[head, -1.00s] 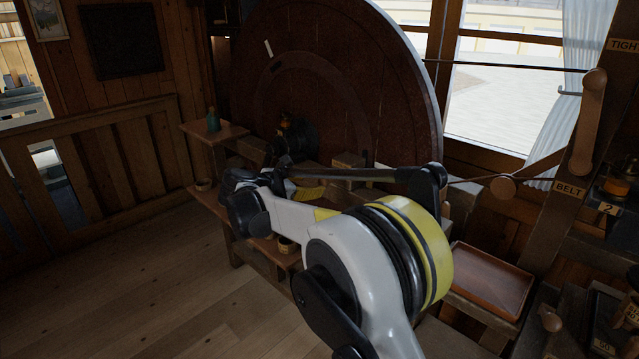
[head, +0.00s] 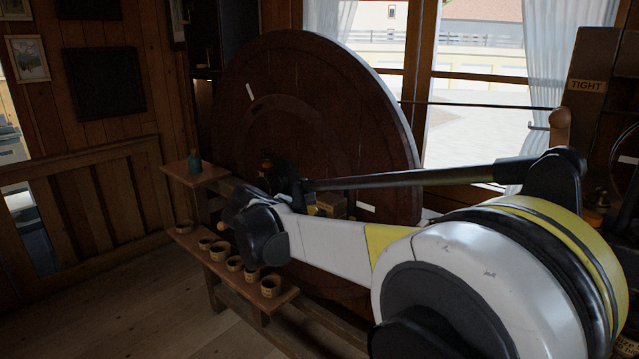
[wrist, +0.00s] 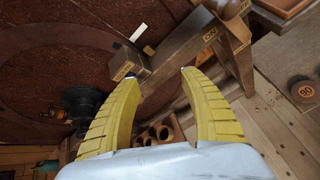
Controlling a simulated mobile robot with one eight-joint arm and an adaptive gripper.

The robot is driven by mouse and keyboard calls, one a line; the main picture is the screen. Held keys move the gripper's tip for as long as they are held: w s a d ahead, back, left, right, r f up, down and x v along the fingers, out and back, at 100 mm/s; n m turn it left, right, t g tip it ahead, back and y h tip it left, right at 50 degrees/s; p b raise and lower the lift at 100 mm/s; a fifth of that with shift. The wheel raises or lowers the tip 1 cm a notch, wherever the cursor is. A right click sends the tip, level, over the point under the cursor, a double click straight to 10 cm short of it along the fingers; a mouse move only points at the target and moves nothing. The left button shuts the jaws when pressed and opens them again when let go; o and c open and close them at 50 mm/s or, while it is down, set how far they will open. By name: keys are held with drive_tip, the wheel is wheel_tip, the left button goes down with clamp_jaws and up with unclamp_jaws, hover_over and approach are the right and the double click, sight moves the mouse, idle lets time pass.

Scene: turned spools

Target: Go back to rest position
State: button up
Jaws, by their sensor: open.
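My gripper (wrist: 160,80) shows in the wrist view with its two yellow ribbed fingers spread wide. Nothing is held between them. Beyond the fingertips is a wooden beam with a labelled block (wrist: 127,62). In the head view my white and yellow arm reaches from the lower right toward the big wheel, and the gripper itself is hidden behind the arm's far joint.
A large dark red wheel (head: 320,120) stands by the window. A low shelf (head: 215,268) holds several small labelled cups. Open wooden floor (head: 120,320) lies at the lower left.

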drive_tip(key=s+d+m+g+y, duration=0.3)
drive_tip(key=s+d+m, duration=0.8)
drive_tip(key=s+d, duration=0.8)
drive_tip(key=s+d+f+m+y, duration=0.1)
drive_tip(key=s+d+f+m, duration=0.1)
drive_tip(key=s+m, duration=0.3)
drive_tip(key=s+d+f+m+y, duration=0.1)
drive_tip(key=s+f+m, duration=0.4)
drive_tip(key=s, duration=0.7)
drive_tip(key=shift+d+m+y, duration=0.35)
drive_tip(key=shift+m+y, duration=0.25)
drive_tip(key=shift+y, duration=0.1)
drive_tip(key=shift+w+f, duration=0.1)
